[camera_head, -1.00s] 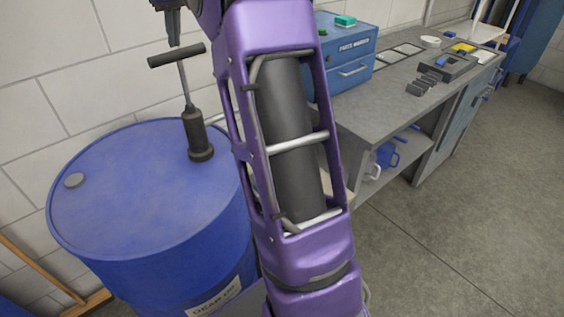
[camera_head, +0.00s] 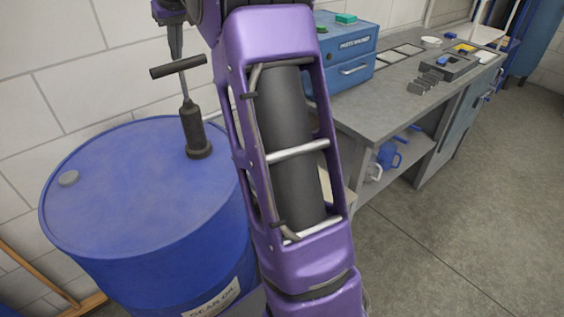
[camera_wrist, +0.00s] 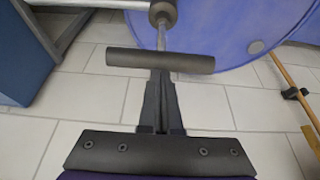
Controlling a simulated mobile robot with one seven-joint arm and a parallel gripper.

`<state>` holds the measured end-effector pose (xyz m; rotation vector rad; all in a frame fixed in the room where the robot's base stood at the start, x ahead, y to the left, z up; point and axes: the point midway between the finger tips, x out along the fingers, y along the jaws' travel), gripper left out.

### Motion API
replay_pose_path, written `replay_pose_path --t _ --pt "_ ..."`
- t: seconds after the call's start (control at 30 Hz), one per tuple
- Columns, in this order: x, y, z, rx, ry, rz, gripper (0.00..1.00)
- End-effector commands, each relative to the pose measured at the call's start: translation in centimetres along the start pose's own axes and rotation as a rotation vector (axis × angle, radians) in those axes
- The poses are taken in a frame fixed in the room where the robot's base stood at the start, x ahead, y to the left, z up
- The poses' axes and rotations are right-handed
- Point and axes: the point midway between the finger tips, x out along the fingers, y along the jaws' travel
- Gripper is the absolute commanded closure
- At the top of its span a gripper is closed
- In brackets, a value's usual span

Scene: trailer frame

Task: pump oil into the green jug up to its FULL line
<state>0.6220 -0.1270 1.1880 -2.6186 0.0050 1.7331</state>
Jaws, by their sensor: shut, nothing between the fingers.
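The hand pump (camera_head: 197,135) stands upright on the blue oil drum (camera_head: 120,200). Its dark T-handle (camera_head: 178,67) is raised on a thin rod, with some rod showing above the pump body. My gripper (camera_head: 176,56) is shut and empty, pointing down with its tips at the top of the handle. In the wrist view my gripper (camera_wrist: 160,78) meets the middle of the handle bar (camera_wrist: 160,61); it looks in contact, though a small gap cannot be ruled out. The green jug, its FULL line and the pump's outlet end are not visible; my arm hides the area right of the pump.
A cap (camera_head: 68,179) sits on the drum top. Floor at right is clear.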

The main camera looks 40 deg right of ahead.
Motion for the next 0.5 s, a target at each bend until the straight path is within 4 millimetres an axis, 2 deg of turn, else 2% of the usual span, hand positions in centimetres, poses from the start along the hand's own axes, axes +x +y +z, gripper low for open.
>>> replay_pose_path --t 0.03,0.5 --pt "0.7 0.0 0.4 0.0 -0.007 -0.001 1.0" --pt "2.9 0.0 1.4 0.001 -0.009 -0.001 1.0"
